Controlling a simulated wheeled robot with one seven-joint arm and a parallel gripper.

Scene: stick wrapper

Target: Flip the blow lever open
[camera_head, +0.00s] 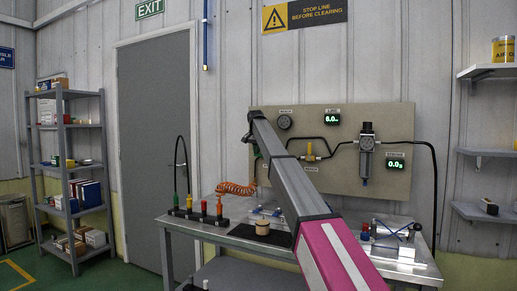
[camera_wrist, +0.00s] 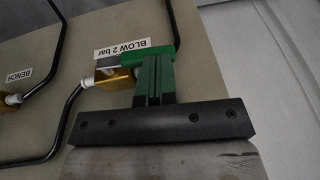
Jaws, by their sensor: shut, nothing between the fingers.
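The blow lever (camera_wrist: 140,56) is a bright green handle in the wrist view, on a brass valve (camera_wrist: 115,81) beside the white "BLOW 2 bar" label (camera_wrist: 122,49). It runs from above the valve to the right. My gripper (camera_wrist: 155,68) has dark green fingers, shut together and empty. Their tips are at the lever's right part and overlap it in the picture; I cannot tell whether they touch. In the head view my arm reaches to the panel (camera_head: 390,120) and hides most of the valve area.
Black hoses run beside the valve, and a "BENCH" label (camera_wrist: 17,90) with another brass fitting is at the left. In the head view a workbench (camera_head: 235,240) with a row of coloured fittings stands below the panel. A shelf rack (camera_head: 68,165) stands at the left.

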